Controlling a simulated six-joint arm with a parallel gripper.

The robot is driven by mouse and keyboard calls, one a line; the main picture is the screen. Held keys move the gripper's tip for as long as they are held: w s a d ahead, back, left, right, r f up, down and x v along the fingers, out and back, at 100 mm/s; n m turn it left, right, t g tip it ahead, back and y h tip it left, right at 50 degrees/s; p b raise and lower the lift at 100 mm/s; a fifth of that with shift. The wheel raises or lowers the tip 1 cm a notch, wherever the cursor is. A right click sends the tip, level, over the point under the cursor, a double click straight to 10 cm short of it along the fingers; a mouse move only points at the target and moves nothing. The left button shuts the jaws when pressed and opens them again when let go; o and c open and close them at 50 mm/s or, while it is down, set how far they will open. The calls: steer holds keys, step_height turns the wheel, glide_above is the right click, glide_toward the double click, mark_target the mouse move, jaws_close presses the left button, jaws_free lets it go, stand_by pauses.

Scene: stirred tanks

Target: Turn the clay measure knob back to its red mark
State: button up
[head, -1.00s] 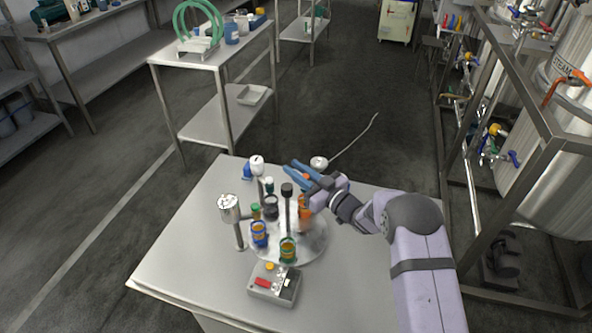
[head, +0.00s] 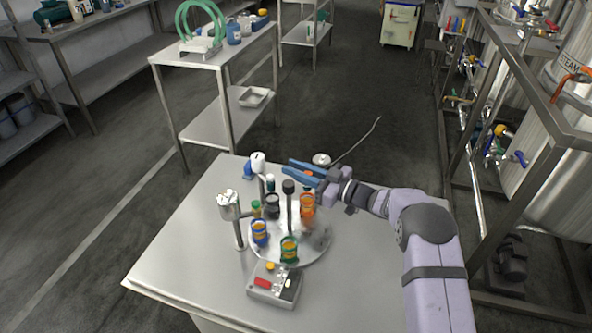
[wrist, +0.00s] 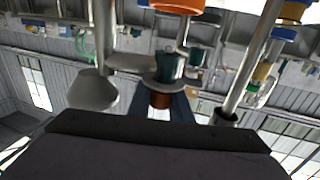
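Several coloured measures stand around a dark central post on a round plate (head: 262,252). The orange-brown measure (head: 307,201), which looks like the clay one, is on the right side of the plate. Its knob and red mark are too small to make out. My gripper (head: 288,170) is above and behind this measure, its two blue fingers pointing left and apart, with nothing visibly held. In the wrist view the fingers (wrist: 160,112) show dark with a pale gap between them. An orange-brown part (wrist: 180,5) is at the top edge there.
A grey control box (head: 273,284) with red and yellow buttons sits at the table's front. A metal post (head: 230,208) with a cylindrical head stands left of the plate. Blue (head: 260,233) and green (head: 289,249) measures are close together. The left tabletop is clear.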

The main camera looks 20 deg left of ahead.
steer(key=o, duration=0.4)
steer(key=shift+d, duration=0.1)
steer(key=shift+b+v, duration=0.55)
steer(key=shift+v, duration=3)
steer(key=shift+r, duration=0.1)
